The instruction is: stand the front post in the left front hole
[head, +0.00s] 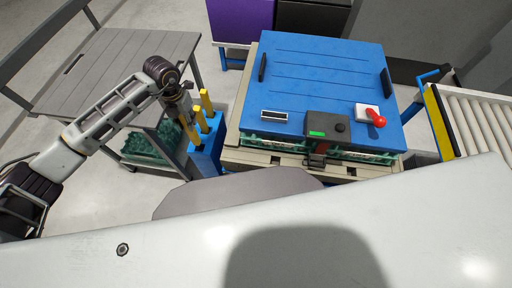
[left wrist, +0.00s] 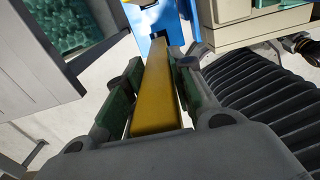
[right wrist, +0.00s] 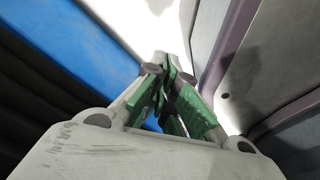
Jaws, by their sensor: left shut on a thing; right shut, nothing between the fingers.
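My left gripper (left wrist: 155,85) is shut on a yellow post (left wrist: 157,92), which runs away from the fingers toward a blue part at the top of the left wrist view. In the head view my left gripper (head: 186,104) is beside several yellow posts (head: 206,103) at the blue post holder (head: 206,152). The holder's holes are too small to make out, and I cannot tell whether the held post's far end is in one. My right gripper (right wrist: 172,90) is shut and empty in the right wrist view; it is out of the head view.
A large blue-topped machine (head: 320,75) with a red-knobbed switch (head: 377,119) stands right of the holder. A grey table (head: 120,65) is at the back left, and a cart with green trays (head: 150,145) is left of the holder. A roller conveyor (head: 475,115) is at the right.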

